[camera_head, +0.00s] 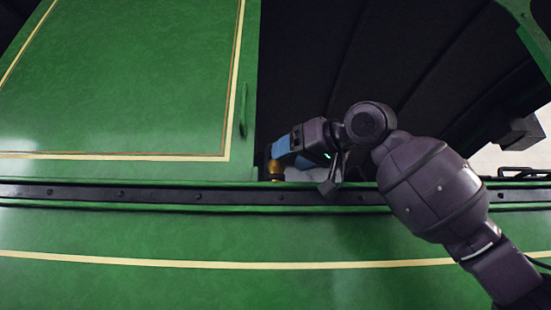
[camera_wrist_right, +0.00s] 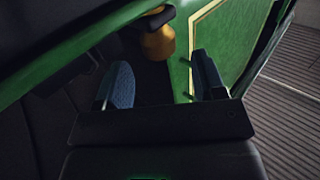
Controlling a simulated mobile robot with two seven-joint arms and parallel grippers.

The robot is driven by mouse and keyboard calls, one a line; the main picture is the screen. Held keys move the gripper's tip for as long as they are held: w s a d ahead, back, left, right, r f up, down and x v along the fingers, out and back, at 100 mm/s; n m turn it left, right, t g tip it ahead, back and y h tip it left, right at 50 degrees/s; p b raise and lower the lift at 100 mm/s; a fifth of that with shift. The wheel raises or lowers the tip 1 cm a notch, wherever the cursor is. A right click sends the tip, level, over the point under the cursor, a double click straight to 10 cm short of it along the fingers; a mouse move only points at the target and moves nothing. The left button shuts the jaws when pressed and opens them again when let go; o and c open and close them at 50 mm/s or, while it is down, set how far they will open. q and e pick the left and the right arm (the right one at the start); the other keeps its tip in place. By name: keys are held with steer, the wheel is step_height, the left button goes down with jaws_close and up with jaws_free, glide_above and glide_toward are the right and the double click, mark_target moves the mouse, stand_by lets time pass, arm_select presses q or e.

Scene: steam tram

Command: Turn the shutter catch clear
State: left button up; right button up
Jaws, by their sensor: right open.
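A brass-coloured fitting (camera_head: 275,168), probably the shutter catch, sits low in the dark opening, just above the black rail. In the right wrist view the brass fitting (camera_wrist_right: 158,43) has a dark piece across its top. My right gripper (camera_head: 280,157) reaches into the opening from the right, with its blue fingers close to the brass. In the wrist view the right gripper (camera_wrist_right: 162,78) is open, with nothing between its fingers. The brass lies beyond the fingertips, roughly in line with the gap. Whether a finger touches it, I cannot tell. My left gripper is not in view.
A green panel (camera_head: 120,80) with a cream line and an upright green handle (camera_head: 243,110) stands left of the opening. The black riveted rail (camera_head: 130,193) runs below, above the green lower side (camera_head: 150,235). A slatted floor (camera_wrist_right: 295,85) shows in the wrist view.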

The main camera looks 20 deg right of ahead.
steer(key=p+x, duration=0.1)
steer(key=x, duration=0.2)
steer(key=shift+w+a, duration=0.1)
steer(key=shift+w, duration=0.2)
steer(key=shift+w+a, duration=0.3)
steer(key=shift+w, duration=0.25)
steer(key=shift+c, duration=0.3)
steer(key=c, duration=0.8)
